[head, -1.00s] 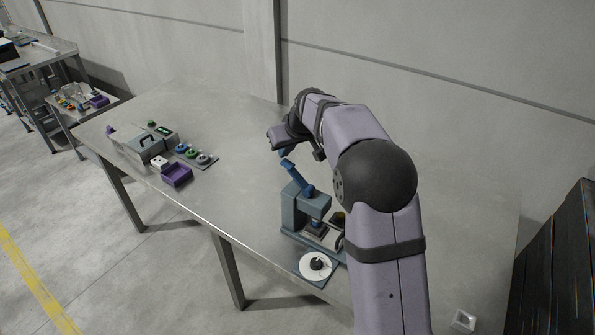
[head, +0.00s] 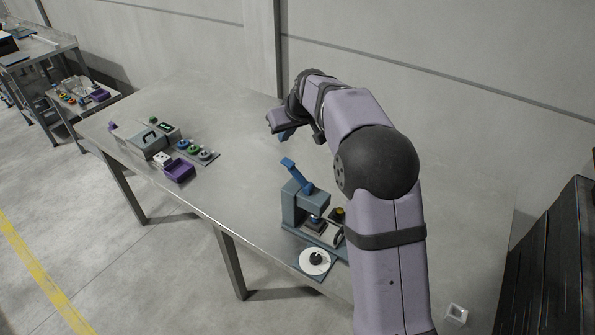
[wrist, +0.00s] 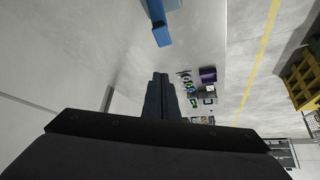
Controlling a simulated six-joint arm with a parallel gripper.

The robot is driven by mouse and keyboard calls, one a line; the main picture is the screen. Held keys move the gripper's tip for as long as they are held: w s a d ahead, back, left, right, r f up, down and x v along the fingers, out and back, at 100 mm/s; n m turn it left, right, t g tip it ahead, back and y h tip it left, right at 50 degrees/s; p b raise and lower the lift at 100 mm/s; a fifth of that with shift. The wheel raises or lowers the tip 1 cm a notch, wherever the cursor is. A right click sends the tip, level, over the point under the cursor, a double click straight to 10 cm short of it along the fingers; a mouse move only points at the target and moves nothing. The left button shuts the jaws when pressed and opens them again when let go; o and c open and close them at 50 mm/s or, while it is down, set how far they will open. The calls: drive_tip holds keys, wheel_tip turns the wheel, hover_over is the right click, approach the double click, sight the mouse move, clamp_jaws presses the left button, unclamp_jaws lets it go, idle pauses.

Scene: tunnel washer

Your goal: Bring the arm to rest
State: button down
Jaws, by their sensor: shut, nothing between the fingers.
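My arm arches over the table (head: 235,135) from the right. My gripper (head: 284,135) is in the air above and behind the blue-grey bench press (head: 292,208), apart from its blue lever (head: 300,175). The lever stands raised and tilted. In the wrist view, my gripper's dark fingers (wrist: 160,92) are together with nothing between them. The lever (wrist: 158,28) shows beyond them at the top of that view, with a gap between. Part of the press is hidden behind my arm.
A white disc with a black knob (head: 315,261) is at the press's front. A grey box with a handle (head: 148,143), a purple tray (head: 179,170) and several coloured knobs stand at the table's left. A small white piece (head: 457,313) lies at lower right. The middle is clear.

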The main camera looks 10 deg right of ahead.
idle(0.3)
drive_tip(key=s+d+f+m+g+b, duration=0.1)
drive_tip(key=s+f, duration=0.5)
drive_tip(key=s, duration=0.7)
drive_tip(key=s+d+f+m+g+h+b, duration=0.1)
drive_tip(key=s+f+g+b, duration=0.2)
drive_tip(key=s, duration=1)
drive_tip(key=s+d+f+m+g+b, duration=0.1)
drive_tip(key=s+f+g+b, duration=0.1)
drive_tip(key=s+f, duration=0.7)
drive_tip(key=s, duration=0.5)
drive_tip(key=shift+d+f+g+h, duration=0.25)
drive_tip(key=shift+f+g+h, duration=0.05)
drive_tip(key=shift+f+h, duration=0.1)
wheel_tip(320, 180, down, 17)
drive_tip(key=b, duration=1.7)
